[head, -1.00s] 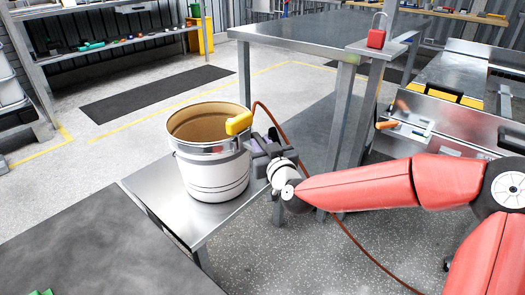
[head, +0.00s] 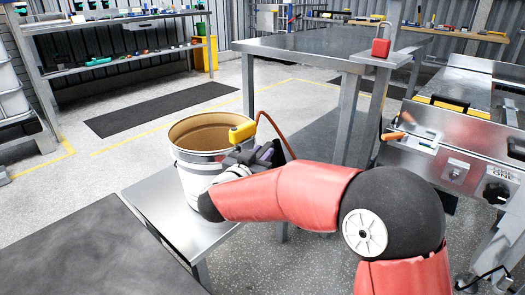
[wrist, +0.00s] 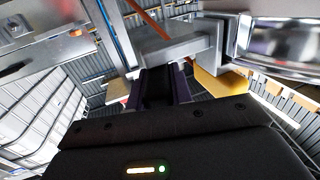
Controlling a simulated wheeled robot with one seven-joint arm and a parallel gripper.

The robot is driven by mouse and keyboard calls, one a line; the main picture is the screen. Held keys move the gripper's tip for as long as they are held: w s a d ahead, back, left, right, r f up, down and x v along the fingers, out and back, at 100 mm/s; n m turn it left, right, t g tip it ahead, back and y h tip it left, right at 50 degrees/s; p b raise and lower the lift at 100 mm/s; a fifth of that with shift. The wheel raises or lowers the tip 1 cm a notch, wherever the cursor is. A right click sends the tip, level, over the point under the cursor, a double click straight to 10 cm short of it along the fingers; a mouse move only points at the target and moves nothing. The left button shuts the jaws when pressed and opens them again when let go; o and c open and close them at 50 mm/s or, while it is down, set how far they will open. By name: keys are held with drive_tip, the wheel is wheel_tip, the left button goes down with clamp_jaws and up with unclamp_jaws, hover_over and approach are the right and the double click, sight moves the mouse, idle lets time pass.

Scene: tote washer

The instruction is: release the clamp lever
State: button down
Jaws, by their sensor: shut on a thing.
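A clamp with a yellow body (head: 242,132) sits at the right rim of a pale drum (head: 196,165), with a red-brown cable (head: 270,122) looping from it. In the wrist view the yellow body (wrist: 220,84) shows beside the drum's shiny rim (wrist: 280,40). My gripper (head: 253,154) is right beside the clamp, outside the drum. In the wrist view my gripper (wrist: 160,82) is shut on a grey bar (wrist: 172,47), which looks like the clamp lever. The exact contact at the fingertips is partly hidden.
The drum stands on a low steel table (head: 145,199). A taller steel bench (head: 300,47) is behind, with a red padlock-shaped item (head: 381,46). A steel machine with an orange handle (head: 393,136) stands at right. A dark surface (head: 70,250) fills the lower left.

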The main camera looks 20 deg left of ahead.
drive_tip(key=shift+a+r+m+g+h+p, duration=0.1)
drive_tip(key=shift+m+g+h+p, duration=0.2)
drive_tip(key=shift+m+h+p, duration=0.6)
drive_tip(key=shift+a+m+g+h+p, duration=0.1)
drive_tip(key=shift+m+g+h+p, duration=0.15)
drive_tip(key=shift+m+h, duration=0.75)
drive_tip(key=shift+d+n+h, duration=0.1)
drive_tip(key=shift+n+h, duration=0.2)
drive_tip(key=shift+h, duration=0.2)
drive_tip(key=c, duration=1.2)
unclamp_jaws()
drive_tip(key=shift+c, duration=0.2)
drive_tip(key=v, duration=0.7)
drive_tip(key=shift+s, duration=0.3)
